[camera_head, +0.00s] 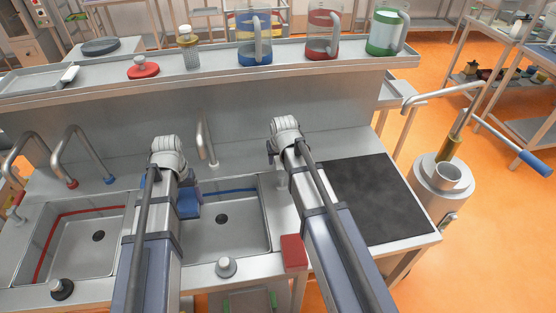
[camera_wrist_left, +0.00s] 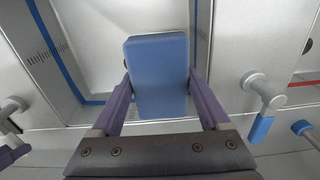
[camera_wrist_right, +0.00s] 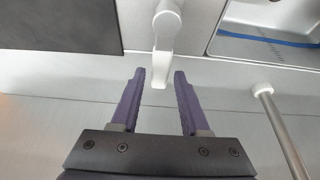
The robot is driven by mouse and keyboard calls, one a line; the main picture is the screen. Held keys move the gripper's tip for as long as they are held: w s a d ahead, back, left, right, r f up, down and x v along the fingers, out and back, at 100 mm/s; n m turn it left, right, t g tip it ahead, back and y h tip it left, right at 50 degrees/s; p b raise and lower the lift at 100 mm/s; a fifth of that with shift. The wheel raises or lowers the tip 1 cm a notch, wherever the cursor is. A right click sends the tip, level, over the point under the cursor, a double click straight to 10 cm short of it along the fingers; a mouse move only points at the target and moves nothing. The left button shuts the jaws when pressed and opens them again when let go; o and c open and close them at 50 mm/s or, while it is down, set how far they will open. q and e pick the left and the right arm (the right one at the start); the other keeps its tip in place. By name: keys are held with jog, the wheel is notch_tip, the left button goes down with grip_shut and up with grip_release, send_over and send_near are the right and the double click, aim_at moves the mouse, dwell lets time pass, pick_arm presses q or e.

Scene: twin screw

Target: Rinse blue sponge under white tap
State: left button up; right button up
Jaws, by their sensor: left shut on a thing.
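The blue sponge (camera_head: 188,204) is held over the right basin, the one with a blue stripe. In the left wrist view the sponge (camera_wrist_left: 158,75) sits between both purple fingers of my left gripper (camera_wrist_left: 160,95). The white tap's spout (camera_head: 203,142) rises behind that basin, and its curved end is to the right of the sponge. A white lever (camera_wrist_right: 163,50) stands between basin and dark mat. My right gripper (camera_wrist_right: 158,92) is open, with the lever tip between or just beyond its fingertips; contact is unclear.
The left basin (camera_head: 60,282) has a red stripe. Taps with red (camera_head: 72,185) and blue (camera_head: 110,180) ends stand behind it. A dark mat (camera_head: 365,195) lies right of the sinks. A shelf (camera_head: 215,75) with jugs runs along the back. A red block (camera_head: 293,252) sits at the front edge.

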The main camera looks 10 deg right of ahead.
grip_shut()
dwell(1.1)
